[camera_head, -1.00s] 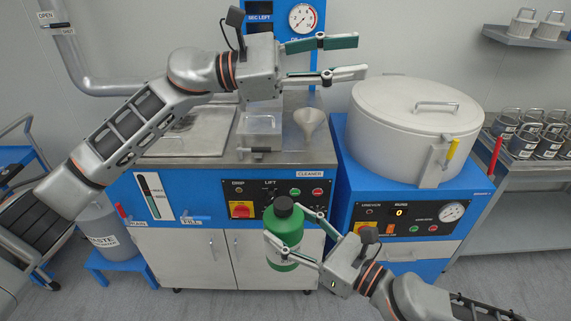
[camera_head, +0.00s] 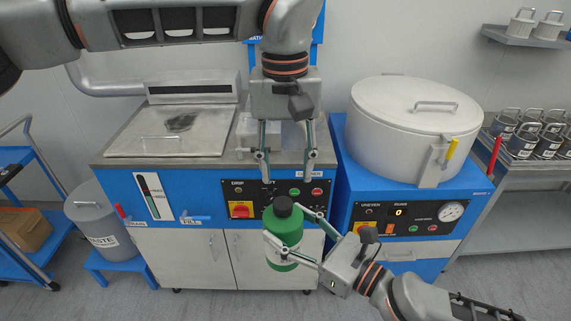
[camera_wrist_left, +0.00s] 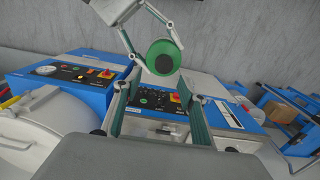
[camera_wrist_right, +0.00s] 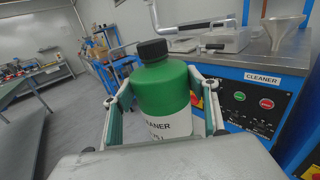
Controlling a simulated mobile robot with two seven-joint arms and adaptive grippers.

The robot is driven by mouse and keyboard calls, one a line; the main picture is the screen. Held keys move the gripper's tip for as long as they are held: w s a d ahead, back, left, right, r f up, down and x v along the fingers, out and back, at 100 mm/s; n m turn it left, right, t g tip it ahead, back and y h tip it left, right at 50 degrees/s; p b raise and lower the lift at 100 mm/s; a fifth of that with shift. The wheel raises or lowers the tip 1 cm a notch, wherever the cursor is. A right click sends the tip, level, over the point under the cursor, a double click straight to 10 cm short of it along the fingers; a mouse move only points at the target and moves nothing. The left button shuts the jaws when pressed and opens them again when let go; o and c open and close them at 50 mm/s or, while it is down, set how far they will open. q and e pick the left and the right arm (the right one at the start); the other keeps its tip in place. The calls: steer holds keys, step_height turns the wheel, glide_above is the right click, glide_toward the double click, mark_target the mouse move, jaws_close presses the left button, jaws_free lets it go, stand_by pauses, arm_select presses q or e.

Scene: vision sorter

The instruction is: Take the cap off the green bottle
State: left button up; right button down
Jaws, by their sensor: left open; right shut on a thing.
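The green bottle (camera_head: 284,230) is upright in front of the blue cleaner machine, with its black cap (camera_head: 283,206) on top. My right gripper (camera_head: 272,247) is shut on the bottle's body from the right. In the right wrist view the bottle (camera_wrist_right: 165,98) sits between the fingers, with a white label and the black cap (camera_wrist_right: 152,50). My left gripper (camera_head: 286,168) is open and empty, pointing down above the cap and apart from it. In the left wrist view the bottle (camera_wrist_left: 176,48) and its cap (camera_wrist_left: 164,64) show beyond the open fingers (camera_wrist_left: 158,100).
A large lidded drum (camera_head: 410,130) on a blue cabinet is at right. A waste bin (camera_head: 103,228) is at left. The floor around the bottle is clear.

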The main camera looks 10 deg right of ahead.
mark_target(285, 203)
arm_select(q)
steer(key=shift+a+f, duration=0.2)
steer(key=shift+f, duration=0.1)
step_height(285, 203, down, 7)
steer(key=shift+w+f, duration=0.1)
steer(key=shift+f, duration=0.1)
